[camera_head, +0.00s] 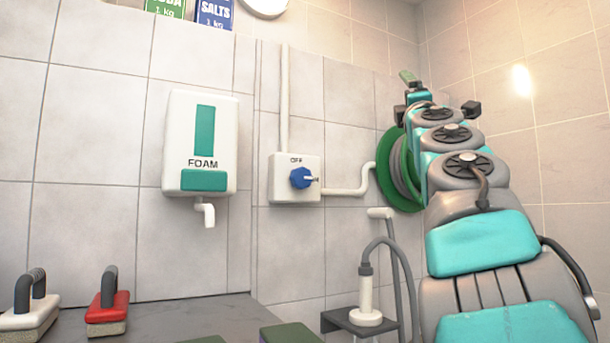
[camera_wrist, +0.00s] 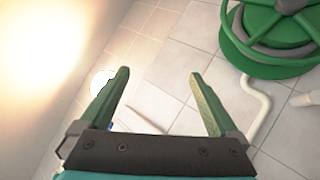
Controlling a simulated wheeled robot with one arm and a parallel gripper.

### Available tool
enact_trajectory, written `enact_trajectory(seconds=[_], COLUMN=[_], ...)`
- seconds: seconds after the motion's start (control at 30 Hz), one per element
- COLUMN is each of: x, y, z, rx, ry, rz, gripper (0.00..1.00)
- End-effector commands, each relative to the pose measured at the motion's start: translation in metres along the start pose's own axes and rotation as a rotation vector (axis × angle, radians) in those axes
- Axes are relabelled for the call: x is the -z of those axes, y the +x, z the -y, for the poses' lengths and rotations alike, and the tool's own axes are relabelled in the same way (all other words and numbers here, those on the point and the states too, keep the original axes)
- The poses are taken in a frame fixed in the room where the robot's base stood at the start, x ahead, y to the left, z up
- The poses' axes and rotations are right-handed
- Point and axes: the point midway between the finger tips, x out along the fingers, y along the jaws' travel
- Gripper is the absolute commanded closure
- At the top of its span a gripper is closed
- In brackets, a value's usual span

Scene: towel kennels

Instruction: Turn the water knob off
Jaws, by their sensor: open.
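The blue water knob (camera_head: 302,178) sits on a white wall box (camera_head: 282,190) in the head view. The word OFF is printed above the knob, and its light pointer points to the right. My gripper (camera_head: 408,79) is up and to the right of the knob, well apart from it, above the hose reel. In the wrist view my gripper (camera_wrist: 158,76) has its two green fingers spread wide with nothing between them but tiled wall behind. The knob does not show in the wrist view.
A green hose reel (camera_head: 387,170) is on the wall right of the box, partly behind my arm; it also shows in the wrist view (camera_wrist: 235,45). A foam dispenser (camera_head: 174,140) hangs left of the box. Brushes (camera_head: 108,312) lie on the counter. The wall above the box is mostly clear.

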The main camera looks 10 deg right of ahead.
Motion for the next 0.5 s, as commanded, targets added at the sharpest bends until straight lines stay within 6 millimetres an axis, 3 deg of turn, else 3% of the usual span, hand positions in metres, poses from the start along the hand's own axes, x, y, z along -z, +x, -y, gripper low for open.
enact_trajectory(seconds=[0.07, 0.2, 0.33, 0.5], x=[0.039, 0.110, 0.162, 0.196], y=[0.011, 0.012, -0.001, -0.026], z=[-0.011, -0.004, 0.027, 0.078], rx=[-0.038, -0.077, -0.085, -0.069], ry=[-0.154, -0.432, -0.683, -0.957], rz=[-0.131, -0.368, -0.575, -0.786], gripper=[0.04, 0.04, 0.04, 0.04])
